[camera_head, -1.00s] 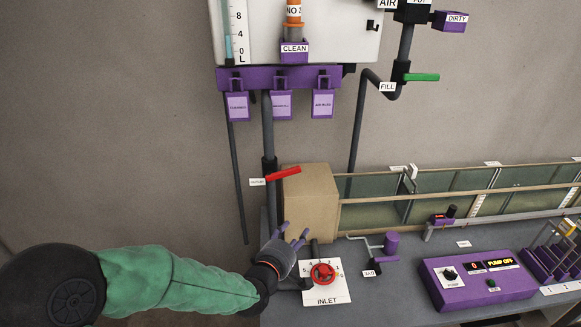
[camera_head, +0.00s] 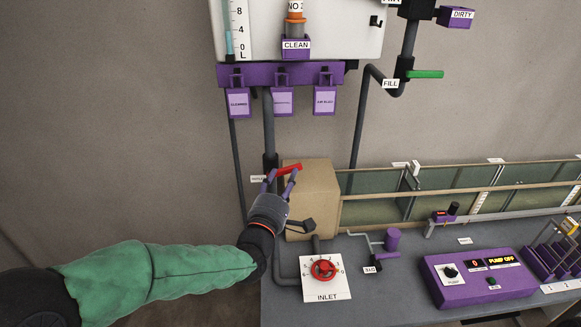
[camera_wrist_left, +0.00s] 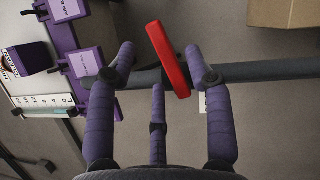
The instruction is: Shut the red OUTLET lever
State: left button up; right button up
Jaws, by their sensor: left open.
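The red OUTLET lever (camera_head: 289,168) sits on a dark vertical pipe, in front of the cardboard box's upper left corner. In the head view it points right and slightly up, partly hidden by my fingers. My left gripper (camera_head: 279,182) is open just below and in front of it. In the left wrist view the red lever (camera_wrist_left: 168,60) lies ahead, between the open purple fingers of my left gripper (camera_wrist_left: 165,75), nearer the right finger. I cannot tell whether a finger touches it. The white label beside the lever is partly hidden by a finger. My right gripper is not in view.
A cardboard box (camera_head: 313,200) stands close to the right of the lever. Below is the INLET plate with a red knob (camera_head: 323,268). A green FILL lever (camera_head: 425,74) is at upper right. A purple pump box (camera_head: 477,279) sits on the grey bench. Bare wall lies left.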

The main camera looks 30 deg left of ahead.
aim_at(290, 169)
pick_arm(q)
jog(key=shift+x, duration=2.65)
grip_shut()
